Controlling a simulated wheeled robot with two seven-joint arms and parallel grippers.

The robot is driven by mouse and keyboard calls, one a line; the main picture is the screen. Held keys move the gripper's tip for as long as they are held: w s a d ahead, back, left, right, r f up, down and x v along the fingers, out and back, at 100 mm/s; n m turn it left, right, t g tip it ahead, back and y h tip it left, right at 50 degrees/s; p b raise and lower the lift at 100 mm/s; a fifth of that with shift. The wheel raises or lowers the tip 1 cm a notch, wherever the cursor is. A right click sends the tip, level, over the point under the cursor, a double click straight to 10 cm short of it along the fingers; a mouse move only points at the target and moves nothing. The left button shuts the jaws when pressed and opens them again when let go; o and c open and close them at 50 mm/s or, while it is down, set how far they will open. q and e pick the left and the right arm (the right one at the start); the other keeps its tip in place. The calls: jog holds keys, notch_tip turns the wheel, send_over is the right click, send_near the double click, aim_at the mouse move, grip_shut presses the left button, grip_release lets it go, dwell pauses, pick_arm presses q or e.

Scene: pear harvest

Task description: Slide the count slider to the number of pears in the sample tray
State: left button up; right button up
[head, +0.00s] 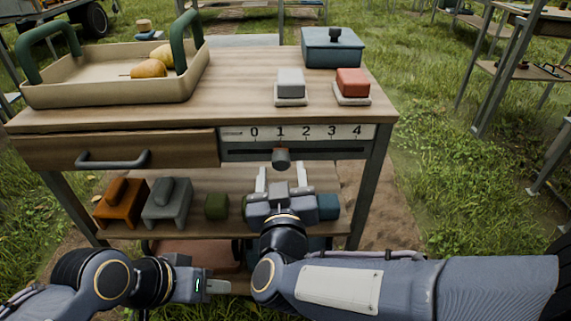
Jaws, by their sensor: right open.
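The cream sample tray (110,97) with green handles stands at the left of the table top. Two yellow pears show in it, one in front (148,69) and one behind (160,55); the right handle partly hides the tray's inside. The count slider's dark knob (281,158) sits in its slot under the 1 on the number scale (305,132), which runs 0 to 4. My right gripper (281,171) is open, its two fingers pointing at the slider, just below and to either side of the knob. My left gripper (218,286) is low at the front, its jaw state unclear.
A white block (290,82), a red block (352,83) and a teal lidded box (333,50) stand on the table's right side. A drawer with a dark handle (113,158) is at front left. The lower shelf holds orange (121,203), grey (167,203) and green (216,207) items.

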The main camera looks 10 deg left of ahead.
aim_at(282, 167)
jog(key=shift+b+x, duration=0.4)
jog(key=shift+x, duration=1.65)
grip_shut()
